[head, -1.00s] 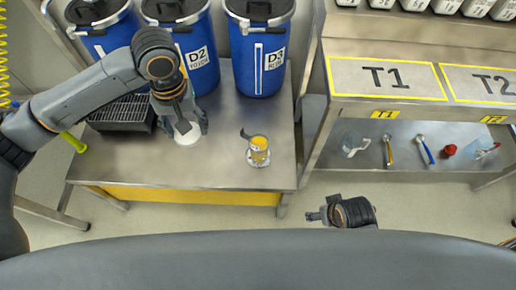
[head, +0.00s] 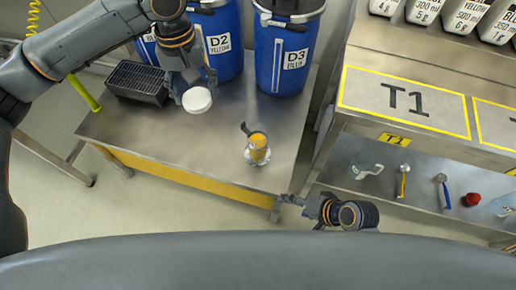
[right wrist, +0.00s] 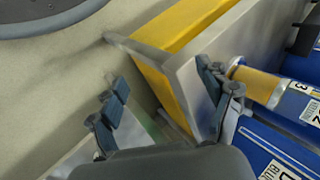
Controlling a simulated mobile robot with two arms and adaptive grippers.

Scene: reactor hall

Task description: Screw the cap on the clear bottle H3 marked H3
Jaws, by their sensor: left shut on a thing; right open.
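A clear vessel with orange-yellow contents (head: 258,153) stands upright on the steel table (head: 205,140). A dark piece sticks out at its upper left, and no marking on it is readable. In the right wrist view the orange-yellow vessel (right wrist: 258,84) shows beyond the right-hand finger. My left gripper (head: 194,84) is shut on a white round cap (head: 197,100), held to the left of the vessel and apart from it. My right gripper (head: 287,203) is open and empty, off the table's front right corner; its spread fingers also show in the right wrist view (right wrist: 168,92).
Blue drums, D2 (head: 217,45) and D3 (head: 284,55), stand behind the table. A black grated box (head: 137,82) is at its left. A steel shelf unit (head: 400,150) marked T1 stands right, with tools and a red item (head: 473,199) on its lower shelf. The table front is bare.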

